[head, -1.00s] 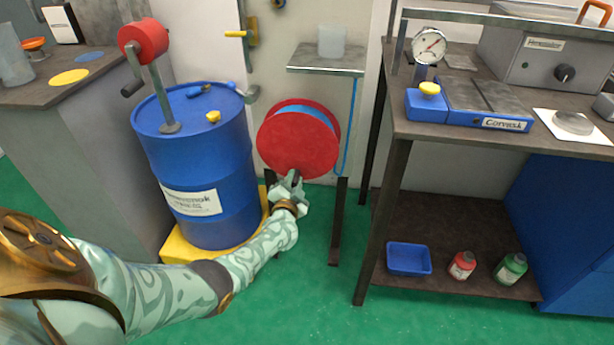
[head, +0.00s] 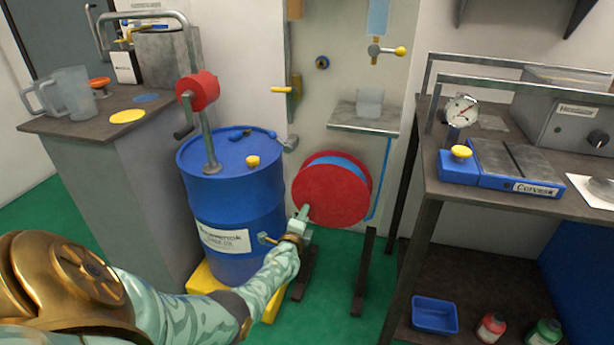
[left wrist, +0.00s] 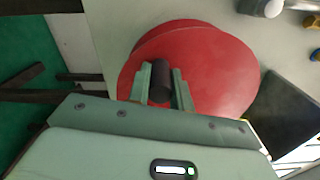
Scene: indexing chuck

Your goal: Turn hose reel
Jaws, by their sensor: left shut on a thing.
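The hose reel (head: 335,192) has a red round face with blue hose wound behind it, and stands below a small grey shelf. In the left wrist view its red face (left wrist: 215,75) fills the upper middle. My left gripper (head: 303,214) is at the lower left part of the reel's face. In the left wrist view my left gripper (left wrist: 160,85) has its two fingers on either side of a dark cylindrical handle (left wrist: 160,82) in front of the red face, and is shut on it. In the head view my gripper hides the handle. My right gripper is not in view.
A blue drum (head: 235,190) with a crank pump and a small tap stands close left of the reel, on a yellow base (head: 208,288). The grey shelf (head: 362,120) holds a clear beaker. A workbench (head: 480,190) with instruments stands to the right.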

